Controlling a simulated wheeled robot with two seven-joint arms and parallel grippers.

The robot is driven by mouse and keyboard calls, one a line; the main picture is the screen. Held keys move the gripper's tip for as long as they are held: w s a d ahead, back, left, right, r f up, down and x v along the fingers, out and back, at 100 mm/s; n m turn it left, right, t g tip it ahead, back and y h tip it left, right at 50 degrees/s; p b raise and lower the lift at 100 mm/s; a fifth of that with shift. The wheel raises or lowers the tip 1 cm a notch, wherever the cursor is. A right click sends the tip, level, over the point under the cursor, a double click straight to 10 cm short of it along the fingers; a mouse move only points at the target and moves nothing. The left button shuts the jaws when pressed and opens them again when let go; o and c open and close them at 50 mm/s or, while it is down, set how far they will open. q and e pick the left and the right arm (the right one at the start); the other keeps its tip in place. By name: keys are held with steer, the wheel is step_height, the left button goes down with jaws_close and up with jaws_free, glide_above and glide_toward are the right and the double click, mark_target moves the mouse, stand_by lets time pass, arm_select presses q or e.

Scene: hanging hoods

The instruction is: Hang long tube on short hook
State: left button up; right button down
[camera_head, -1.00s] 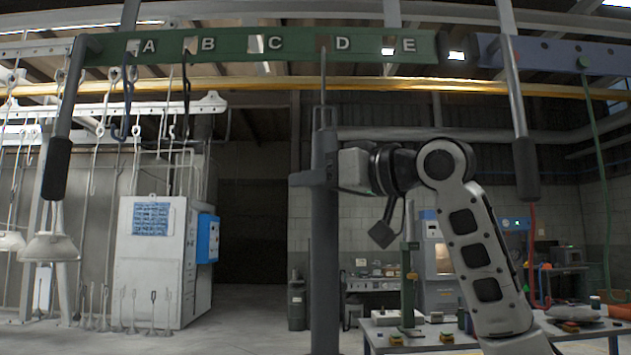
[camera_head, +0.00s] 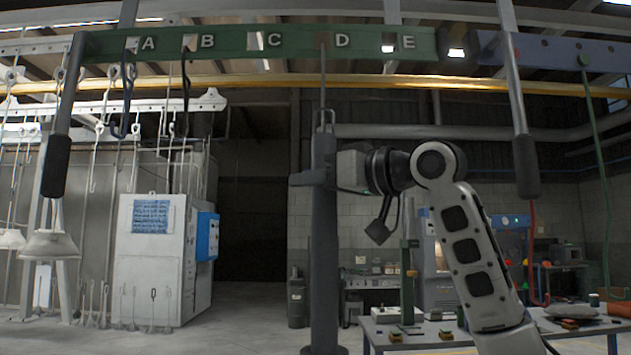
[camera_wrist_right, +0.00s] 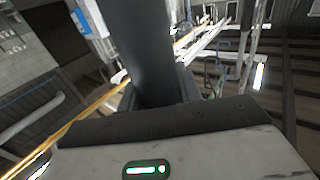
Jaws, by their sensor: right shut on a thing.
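The long tube (camera_head: 324,250) is a dark grey upright cylinder with a wider foot at the bottom of the head view. A thin wire loop (camera_head: 327,116) stands on its top. My right gripper (camera_head: 315,178) is shut around its upper part. The tube also fills the upper middle of the right wrist view (camera_wrist_right: 142,50). A thin rod (camera_head: 322,75) runs from the loop up to slot D; whether the loop sits on a hook there I cannot tell. My left gripper is out of view.
The green lettered bar (camera_head: 290,43) spans the top, with arms ending in black grips (camera_head: 526,165) at both sides. A yellow rail (camera_head: 250,84) runs behind it. A workbench (camera_head: 420,335) with small items stands at lower right.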

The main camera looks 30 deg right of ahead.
steer(key=shift+r, duration=0.1)
steer(key=shift+w+d, duration=0.4)
steer(key=shift+w, duration=0.2)
steer(key=shift+w+d, duration=0.35)
steer(key=shift+w, duration=0.25)
steer(key=shift+f+b, duration=0.95)
steer(key=shift+f, duration=0.45)
steer(key=c, duration=0.9)
jaws_free()
steer(key=shift+f, duration=0.1)
